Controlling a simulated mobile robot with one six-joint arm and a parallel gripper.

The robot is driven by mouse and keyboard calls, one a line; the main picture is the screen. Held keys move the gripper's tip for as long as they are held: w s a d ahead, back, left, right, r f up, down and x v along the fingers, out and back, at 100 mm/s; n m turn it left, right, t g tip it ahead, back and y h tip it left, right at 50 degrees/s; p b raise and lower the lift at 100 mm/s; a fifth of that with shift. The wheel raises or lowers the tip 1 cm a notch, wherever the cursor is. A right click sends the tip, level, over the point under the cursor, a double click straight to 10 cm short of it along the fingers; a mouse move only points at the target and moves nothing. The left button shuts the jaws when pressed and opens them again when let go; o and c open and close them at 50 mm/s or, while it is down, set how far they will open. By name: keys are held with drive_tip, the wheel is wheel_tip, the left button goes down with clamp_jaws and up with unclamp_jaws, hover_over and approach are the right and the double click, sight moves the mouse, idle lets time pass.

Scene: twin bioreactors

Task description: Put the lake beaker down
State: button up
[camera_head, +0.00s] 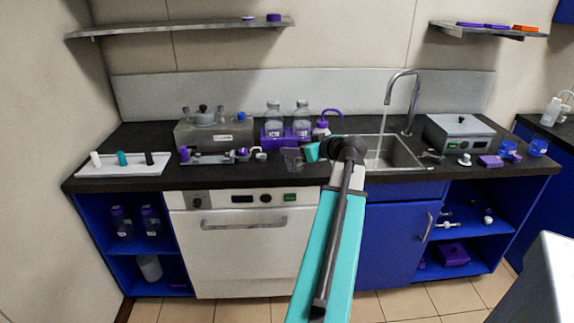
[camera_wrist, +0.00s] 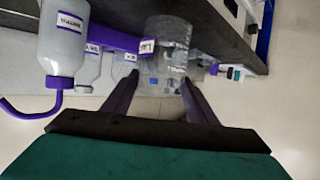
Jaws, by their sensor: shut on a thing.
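The lake beaker (camera_wrist: 168,45) is a clear beaker with a small white label, between my fingers in the wrist view. In the head view the beaker (camera_head: 292,160) shows at the counter's front edge, just left of my teal gripper (camera_head: 304,156). My gripper (camera_wrist: 159,78) is shut on the beaker, with one dark finger on each side. The dark counter (camera_head: 235,177) lies behind the beaker in the head view. I cannot tell whether the beaker's base touches the counter.
Two labelled bottles (camera_head: 274,121) stand in a purple rack (camera_head: 285,137) behind the beaker. A purple-capped wash bottle (camera_wrist: 65,40) is close by. The sink (camera_head: 385,152) with running tap (camera_head: 402,95) lies right. Small tools (camera_head: 215,157) lie left. A white tray (camera_head: 125,168) sits farther left.

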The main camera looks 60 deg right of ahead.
drive_tip(key=s+d+r, duration=0.1)
drive_tip(key=s+d, duration=0.2)
drive_tip(key=s, duration=0.5)
drive_tip(key=shift+d, duration=0.15)
drive_tip(key=shift+w+r, duration=0.1)
drive_tip(key=shift+w, duration=0.05)
drive_tip(key=w+d+p, duration=0.1)
drive_tip(key=w+d, duration=0.1)
drive_tip(key=w, duration=0.5)
drive_tip(key=w+d+f+p, duration=0.1)
drive_tip(key=w, duration=0.7)
drive_tip(key=shift+w+d+f+p, duration=0.25)
drive_tip(key=shift+d+f+p, duration=0.05)
drive_tip(key=shift+d, duration=0.1)
drive_tip(key=shift+f, duration=0.1)
drive_tip(key=shift+f+p, duration=0.4)
drive_tip(key=shift+f, duration=1.25)
drive_tip(key=shift+f, duration=0.15)
drive_tip(key=o, duration=1.1)
